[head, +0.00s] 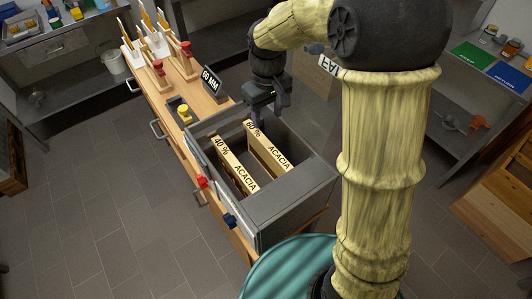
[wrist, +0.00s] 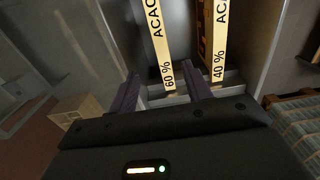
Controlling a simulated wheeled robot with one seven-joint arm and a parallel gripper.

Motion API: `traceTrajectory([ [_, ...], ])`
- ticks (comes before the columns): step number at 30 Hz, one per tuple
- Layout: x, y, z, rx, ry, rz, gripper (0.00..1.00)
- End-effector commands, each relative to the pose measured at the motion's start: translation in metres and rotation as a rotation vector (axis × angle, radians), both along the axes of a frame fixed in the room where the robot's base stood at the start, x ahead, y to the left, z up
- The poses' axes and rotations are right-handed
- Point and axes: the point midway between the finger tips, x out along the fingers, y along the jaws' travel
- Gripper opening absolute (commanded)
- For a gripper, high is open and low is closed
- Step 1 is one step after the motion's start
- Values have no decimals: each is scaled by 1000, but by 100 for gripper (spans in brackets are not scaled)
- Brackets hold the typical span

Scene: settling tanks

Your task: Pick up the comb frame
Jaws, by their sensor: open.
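Two wooden comb frames stand side by side in an open grey box. One is marked "40 % ACACIA" (head: 234,163) and the other "60 % ACACIA" (head: 267,148). My gripper (head: 257,118) is over the box's far end, near the end of the 60 % frame. In the wrist view my gripper (wrist: 162,92) is open and empty, with its two dark fingers apart. There the end of the 60 % frame (wrist: 160,50) shows between the fingertips, and the 40 % frame (wrist: 217,45) is to the right. I cannot tell the height gap.
The grey box (head: 300,195) sits at the near end of a wooden bench (head: 172,90). A "50 MM" sign (head: 222,83), a yellow piece (head: 184,114) and red-tipped racks stand beyond it. A teal drum (head: 285,270) is close in front. Grey floor lies open at left.

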Motion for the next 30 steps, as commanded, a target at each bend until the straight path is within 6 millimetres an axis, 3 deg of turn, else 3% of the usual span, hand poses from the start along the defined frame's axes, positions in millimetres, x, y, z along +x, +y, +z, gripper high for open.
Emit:
traceTrajectory([
  [5,-1,0,-7,-1,3,1,49],
  [24,-2,3,-112,-1,4,6,49],
  [30,-1,3,-122,1,-1,6,49],
])
